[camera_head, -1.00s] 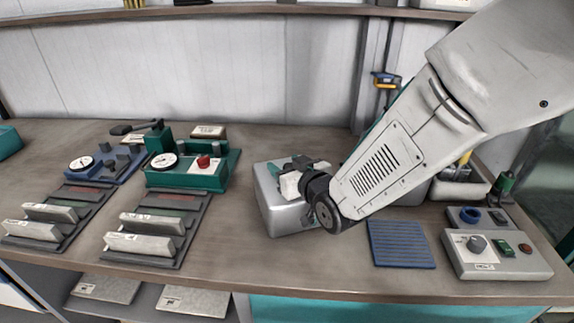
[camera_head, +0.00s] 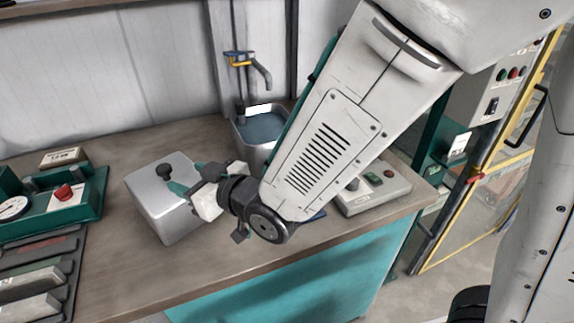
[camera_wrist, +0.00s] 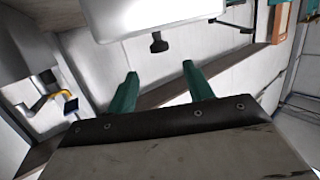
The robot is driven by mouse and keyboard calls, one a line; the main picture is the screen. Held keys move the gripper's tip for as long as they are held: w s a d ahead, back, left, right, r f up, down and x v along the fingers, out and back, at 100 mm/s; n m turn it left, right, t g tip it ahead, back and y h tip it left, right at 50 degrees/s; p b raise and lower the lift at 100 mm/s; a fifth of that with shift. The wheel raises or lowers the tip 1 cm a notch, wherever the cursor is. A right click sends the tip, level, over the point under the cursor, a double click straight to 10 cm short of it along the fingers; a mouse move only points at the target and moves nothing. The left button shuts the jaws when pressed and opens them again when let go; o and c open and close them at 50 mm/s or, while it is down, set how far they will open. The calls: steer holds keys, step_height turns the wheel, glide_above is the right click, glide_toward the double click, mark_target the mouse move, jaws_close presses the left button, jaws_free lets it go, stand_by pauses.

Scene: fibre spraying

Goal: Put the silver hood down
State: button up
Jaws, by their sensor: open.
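The silver hood (camera_head: 160,212) is a box-shaped metal cover with a black knob (camera_head: 164,171) on top. It rests upright on the brown bench in the head view. My gripper (camera_head: 184,177) is open, with its green fingers just right of the knob and apart from it. In the wrist view the fingers (camera_wrist: 160,70) are spread with nothing between them. The hood (camera_wrist: 150,18) fills the top of that view, its dark knob (camera_wrist: 158,43) beyond the fingertips. What is under the hood is hidden.
A green device with a dial and red button (camera_head: 65,198) stands left of the hood. A grey basin (camera_head: 262,140) with a tap is behind my arm. A control box (camera_head: 372,188) sits to the right. The bench front before the hood is clear.

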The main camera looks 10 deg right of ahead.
steer(key=w+d+r+m+g+h, duration=0.15)
steer(key=d+h, duration=0.25)
steer(key=d, duration=0.6)
steer(key=d+r+m+h, duration=0.1)
steer(key=d+m+h, duration=0.25)
steer(key=d, duration=0.75)
steer(key=s+d+r+m+g+h, duration=0.2)
steer(key=s+d+g, duration=0.2)
steer(key=s+d, duration=0.3)
steer(key=s+d+r+m+g+h, duration=0.2)
steer(key=s+d+g, duration=0.2)
steer(key=s+d, duration=0.4)
steer(key=s, duration=0.5)
steer(key=shift+s+d+r, duration=0.2)
steer(key=shift+d, duration=0.1)
